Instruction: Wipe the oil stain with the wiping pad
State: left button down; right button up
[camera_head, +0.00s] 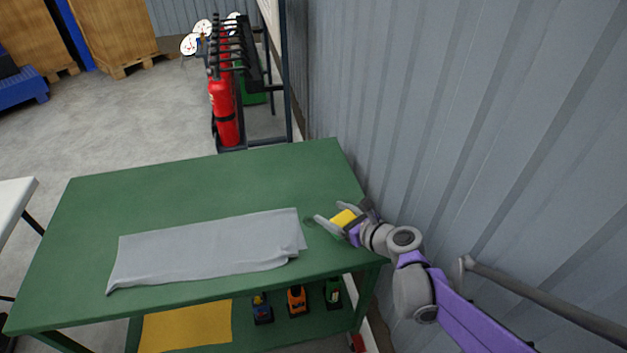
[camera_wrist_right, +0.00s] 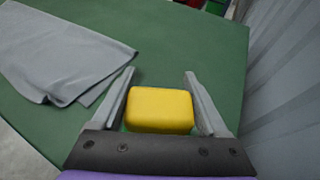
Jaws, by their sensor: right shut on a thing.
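The yellow wiping pad (camera_head: 343,217) is between the fingers of my right gripper (camera_head: 331,212), near the right end of the green table (camera_head: 210,185). In the right wrist view, the pad (camera_wrist_right: 160,110) sits between the two fingers of the right gripper (camera_wrist_right: 160,73), which is shut on it. I cannot tell whether the pad touches the table. A small, faint darker patch (camera_head: 308,220) lies on the tabletop just left of the fingertips. It may be the oil stain, but it is too small to be sure. My left gripper is not in view.
A grey cloth (camera_head: 205,250) lies across the table's front, left of the gripper. A corrugated wall (camera_head: 440,120) runs close along the right. A red extinguisher (camera_head: 225,110) stands in a rack behind. The table's back half is clear. Toy-like items (camera_head: 297,300) sit on the lower shelf.

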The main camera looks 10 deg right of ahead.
jog(key=shift+w+r+p, duration=0.2)
jog(key=shift+r+p, duration=0.25)
jog(key=shift+r, duration=0.4)
notch_tip(320, 180, up, 4)
jog(key=p, duration=0.2)
jog(key=shift+p, duration=0.35)
